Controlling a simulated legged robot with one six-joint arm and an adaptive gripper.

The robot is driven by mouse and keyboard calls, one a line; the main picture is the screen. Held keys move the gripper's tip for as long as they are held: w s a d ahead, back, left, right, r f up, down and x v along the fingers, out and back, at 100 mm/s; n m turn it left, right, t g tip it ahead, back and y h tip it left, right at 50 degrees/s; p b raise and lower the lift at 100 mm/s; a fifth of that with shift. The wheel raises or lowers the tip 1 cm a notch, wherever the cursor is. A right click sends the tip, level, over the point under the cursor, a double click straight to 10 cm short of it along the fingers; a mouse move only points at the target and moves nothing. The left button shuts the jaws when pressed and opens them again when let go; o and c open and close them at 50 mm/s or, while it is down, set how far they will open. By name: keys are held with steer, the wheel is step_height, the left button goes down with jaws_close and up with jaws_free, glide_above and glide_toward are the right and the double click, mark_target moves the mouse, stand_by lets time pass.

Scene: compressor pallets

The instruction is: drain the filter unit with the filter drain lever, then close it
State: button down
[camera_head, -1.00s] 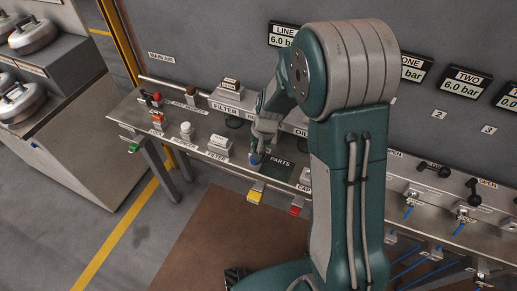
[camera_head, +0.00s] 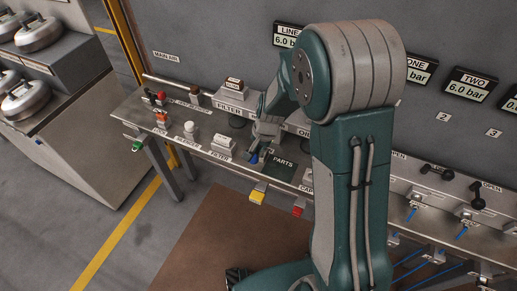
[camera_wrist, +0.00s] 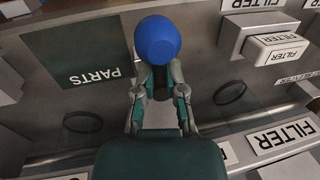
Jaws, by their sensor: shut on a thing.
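My gripper (camera_head: 258,150) reaches down over the bench, right of the FILTER fittings. It is shut on a blue round-ended piece (camera_wrist: 157,40), which shows between the fingers in the wrist view. Its lower end also shows as a small blue spot in the head view (camera_head: 254,157). A white block labelled FILTER (camera_head: 222,146) stands on the bench left of the gripper. Behind it is a raised grey base labelled FILTER (camera_head: 233,103) with a brown-topped block. I cannot make out which piece is the filter drain lever.
A dark green PARTS mat (camera_head: 283,170) lies beside my gripper. A yellow tab (camera_head: 257,197) and a red tab (camera_head: 298,210) stick out at the bench's front edge. A white knob (camera_head: 190,129) and a small red-handled fitting (camera_head: 160,96) stand farther left.

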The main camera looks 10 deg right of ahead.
steer(key=c, duration=0.7)
jaws_free()
steer(key=shift+a, duration=0.1)
step_height(320, 180, up, 12)
steer(key=s+d, duration=0.1)
steer(key=shift+s+d+f, duration=0.15)
steer(key=shift+d+f, duration=0.05)
steer(key=shift+d, duration=0.2)
steer(key=s+d+r+n+t+h, duration=0.1)
steer(key=s+r+n+t, duration=0.1)
steer(key=s+r, duration=0.4)
steer(key=s+d+r+n+t, duration=0.1)
steer(key=s+r+n, duration=0.4)
steer(key=s, duration=0.9)
steer(key=shift+s+d+r+t+h, duration=0.4)
steer(key=shift+r+t, duration=0.2)
steer(key=shift+r, duration=0.35)
